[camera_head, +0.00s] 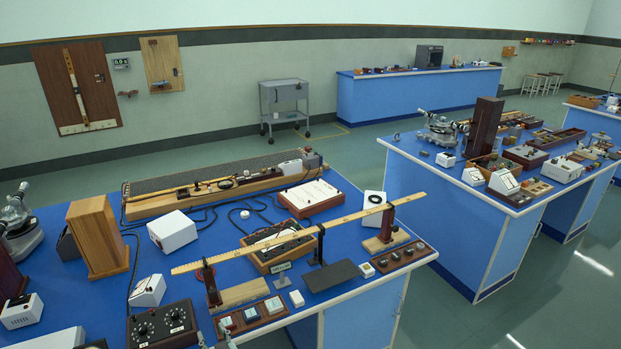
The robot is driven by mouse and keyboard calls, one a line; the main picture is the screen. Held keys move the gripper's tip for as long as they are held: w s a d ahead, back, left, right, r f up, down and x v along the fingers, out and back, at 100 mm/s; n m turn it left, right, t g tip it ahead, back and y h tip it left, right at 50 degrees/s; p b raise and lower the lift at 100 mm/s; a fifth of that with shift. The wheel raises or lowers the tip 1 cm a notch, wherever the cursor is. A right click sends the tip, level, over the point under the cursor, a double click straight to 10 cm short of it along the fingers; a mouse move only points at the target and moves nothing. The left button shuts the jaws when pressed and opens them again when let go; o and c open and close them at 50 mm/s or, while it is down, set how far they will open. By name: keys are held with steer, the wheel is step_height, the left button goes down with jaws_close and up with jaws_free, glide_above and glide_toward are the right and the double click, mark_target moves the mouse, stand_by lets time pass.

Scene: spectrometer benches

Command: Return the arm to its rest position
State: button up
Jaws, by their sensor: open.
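Two small grey tips, which look like the fingertips of my gripper (215,338), poke up at the bottom edge of the picture. They stand apart, with nothing visible between them. They are just in front of a small wooden tray of square pieces (250,315) at the near edge of the blue bench (85,294). The rest of my gripper and my arm are below the picture and hidden.
A long wooden rule (300,235) spans raised supports above the near bench. A black dial box (162,325) stands left of the tips, a dark plate (331,275) to the right. Another crowded blue bench (440,215) is at right, with open floor (440,320) between.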

steer(key=s+f+n+g, duration=0.1)
steer(key=s+f+g, duration=0.3)
steer(key=f, duration=0.4)
steer(key=s+d+f+m+g+h, duration=0.1)
steer(key=s+d+f+g+h, duration=0.25)
steer(key=d+f, duration=0.45)
steer(key=s+d+f+g+h, duration=0.3)
steer(key=s+d+f, duration=0.1)
steer(key=d+f, duration=0.4)
steer(key=s+d+f+m+g+h+b, duration=0.1)
steer(key=s+d+f+m+g, duration=0.1)
steer(key=s+d, duration=0.5)
steer(key=s+d+f+m+g+h+b, duration=0.1)
steer(key=s+d+f+g, duration=0.3)
steer(key=d, duration=1)
steer(key=s+d+f+m+g+h, duration=0.1)
steer(key=s+d+f+m+g, duration=0.2)
steer(key=s+d, duration=0.6)
steer(key=shift+s+d+f+m+b, duration=0.15)
steer(key=shift+s+d+m+b, duration=0.2)
steer(key=shift+d, duration=0.55)
